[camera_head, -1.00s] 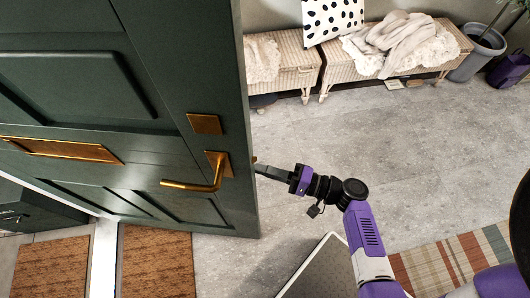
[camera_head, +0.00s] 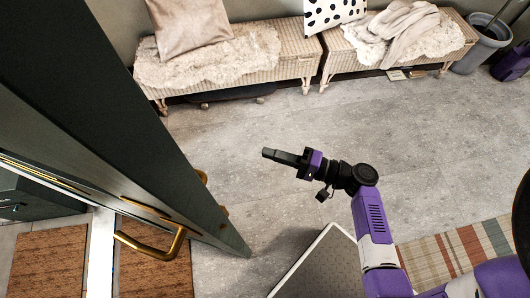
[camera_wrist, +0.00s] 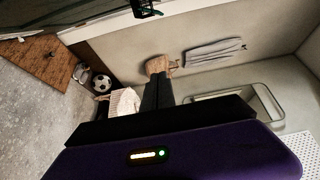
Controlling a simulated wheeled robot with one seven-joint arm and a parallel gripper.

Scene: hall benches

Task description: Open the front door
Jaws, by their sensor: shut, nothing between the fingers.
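The front door (camera_head: 110,110) is dark green and stands swung open, seen at a steep angle on the left of the head view. Its brass lever handle (camera_head: 158,243) is on the face toward the lower left. Part of the brass fitting on the other side (camera_head: 202,177) shows past the door's edge. My gripper (camera_head: 270,153) is to the right of the door's edge, apart from it, with its fingers together and nothing held. In the wrist view the fingers (camera_wrist: 157,92) point away from the door, and the door is not clearly seen there.
Two wicker benches (camera_head: 295,62) with throws and cushions stand along the back wall. A grey bin (camera_head: 480,45) is at the far right. A striped rug (camera_head: 460,252) and a grey panel (camera_head: 320,262) lie in front. Brown mats (camera_head: 48,263) lie by the threshold. The grey floor between is clear.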

